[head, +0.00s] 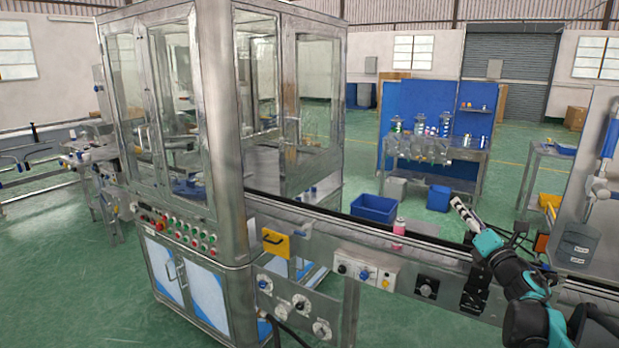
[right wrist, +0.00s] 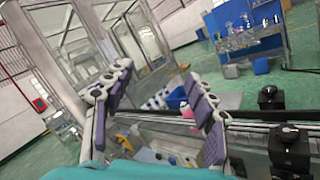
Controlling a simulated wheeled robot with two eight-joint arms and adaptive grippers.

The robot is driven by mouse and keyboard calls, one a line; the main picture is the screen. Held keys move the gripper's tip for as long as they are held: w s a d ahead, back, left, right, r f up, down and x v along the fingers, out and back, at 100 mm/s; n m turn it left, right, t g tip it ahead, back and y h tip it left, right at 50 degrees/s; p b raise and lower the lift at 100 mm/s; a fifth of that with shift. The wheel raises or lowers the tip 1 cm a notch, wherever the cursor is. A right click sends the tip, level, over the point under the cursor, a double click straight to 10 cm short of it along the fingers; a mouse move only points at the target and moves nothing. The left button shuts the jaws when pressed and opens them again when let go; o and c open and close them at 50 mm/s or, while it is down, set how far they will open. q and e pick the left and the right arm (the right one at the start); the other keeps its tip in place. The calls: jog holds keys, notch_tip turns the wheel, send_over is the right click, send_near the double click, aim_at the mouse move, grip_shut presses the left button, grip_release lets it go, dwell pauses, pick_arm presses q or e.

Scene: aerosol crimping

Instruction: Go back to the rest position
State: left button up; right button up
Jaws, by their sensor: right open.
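My right gripper (head: 462,211) is raised above the conveyor at the right of the head view, pointing up and left. In the right wrist view its two padded fingers (right wrist: 158,74) stand wide apart, with nothing held between them. A pink can (head: 398,232) stands upright on the conveyor, left of the gripper and apart from it. Its pink body also shows in the right wrist view (right wrist: 187,110), beyond the right finger and partly hidden by it. My left gripper is not in view.
The conveyor (head: 330,217) runs from the glass-walled machine (head: 222,120) towards the lower right, with control boxes (head: 366,270) along its side. A blue bin (head: 374,209) is on the floor behind it. A workbench (head: 440,150) with several cans stands farther back.

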jog(key=s+a+f+m+g+h, duration=0.25)
jog(key=s+m, duration=0.35)
jog(key=m, duration=0.3)
jog(key=s+a+f+m+g+h, duration=0.1)
jog(key=s+a+m+g+h, duration=0.2)
jog(key=s+m, duration=0.4)
jog(key=s+a+f+m+g+y, duration=0.2)
jog(key=s+a+f+m+g, duration=0.2)
jog(key=s+f, duration=0.7)
jog(key=s+a+f+m+g+y, duration=0.2)
jog(key=s+a+f+m+g, duration=0.2)
jog(key=s+a+f+m, duration=0.5)
jog(key=s+a+f, duration=0.3)
jog(key=a+f, duration=0.1)
jog(key=shift+s+a+f, duration=0.2)
jog(key=shift+s+f, duration=0.05)
jog(key=shift+s, duration=0.05)
